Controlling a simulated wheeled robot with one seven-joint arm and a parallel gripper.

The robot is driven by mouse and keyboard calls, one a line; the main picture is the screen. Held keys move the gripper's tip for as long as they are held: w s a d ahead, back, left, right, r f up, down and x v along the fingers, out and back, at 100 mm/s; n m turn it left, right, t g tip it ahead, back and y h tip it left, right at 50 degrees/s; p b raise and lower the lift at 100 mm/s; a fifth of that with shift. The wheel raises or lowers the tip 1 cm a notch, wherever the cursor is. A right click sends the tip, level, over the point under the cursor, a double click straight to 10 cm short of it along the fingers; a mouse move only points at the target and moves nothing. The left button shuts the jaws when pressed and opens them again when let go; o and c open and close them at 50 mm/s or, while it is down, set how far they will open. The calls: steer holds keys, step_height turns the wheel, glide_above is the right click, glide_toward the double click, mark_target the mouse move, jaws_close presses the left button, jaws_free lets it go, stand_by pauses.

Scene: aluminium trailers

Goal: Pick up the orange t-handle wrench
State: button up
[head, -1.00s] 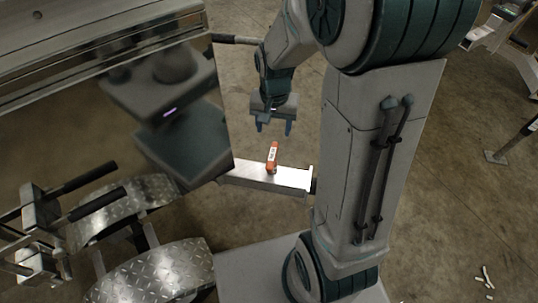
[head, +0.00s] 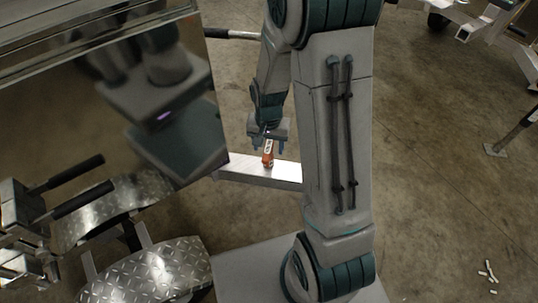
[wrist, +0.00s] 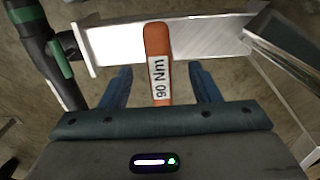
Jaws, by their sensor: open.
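The orange t-handle wrench (head: 268,159) stands on a flat metal beam (head: 240,169) in the head view. In the wrist view the wrench (wrist: 157,45) shows its orange shaft and a white "90 Nm" label. My gripper (head: 268,147) is open, just above the beam and around the upper part of the wrench in the head view. In the wrist view my gripper (wrist: 162,85) has one blue finger on each side of the wrench, with a gap on both sides. Part of the wrench is hidden by my gripper.
A large shiny metal trailer panel (head: 160,110) stands close to the left of my arm. Bare concrete floor (head: 430,210) is open on the right, with small white scraps (head: 488,271).

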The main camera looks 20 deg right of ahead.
step_height(320, 180, down, 3)
steer(key=shift+f+b, duration=0.2)
steer(key=shift+b, duration=0.2)
steer(key=shift+r, duration=0.1)
jaws_close()
steer(key=shift+r, duration=0.1)
